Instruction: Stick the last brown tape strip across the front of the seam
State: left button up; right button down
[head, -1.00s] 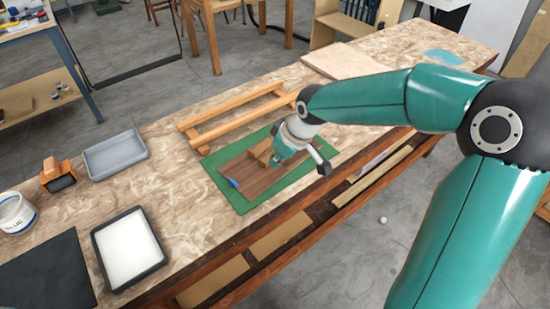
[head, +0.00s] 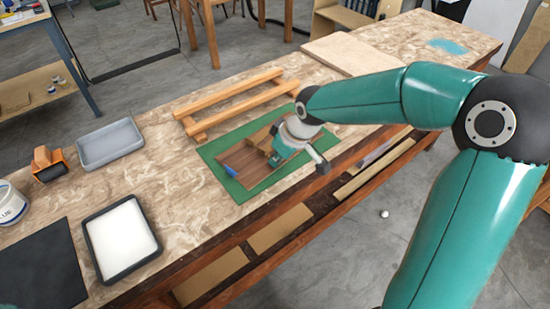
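The brown wooden panels (head: 240,158) lie on a green mat (head: 211,150) near the front edge of the workbench. A tan-brown piece (head: 261,136), perhaps tape, shows on the panels beside my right gripper. A small blue piece (head: 231,171) sits at the panels' left end. My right gripper (head: 274,160) is low over the panels, its fingertips at or just above the wood. The gripper body hides much of the right part of the panels and the seam. I cannot tell whether its fingers hold anything. My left gripper is not in view.
Wooden rails (head: 232,98) lie behind the mat. A grey tray (head: 109,143), an orange-and-black tool (head: 49,163), a white glue tub (head: 12,204), a black-rimmed white tray (head: 121,239) and a dark mat (head: 40,268) occupy the left. A pale board (head: 350,58) lies at the back right.

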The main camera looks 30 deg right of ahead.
jog(key=shift+f, duration=0.1)
dwell(0.3)
jog(key=c, duration=0.8)
grip_release()
jog(key=shift+o, duration=0.2)
jog(key=shift+r, duration=0.2)
jog(key=shift+r+p, duration=2.05)
jog(key=shift+r, duration=0.8)
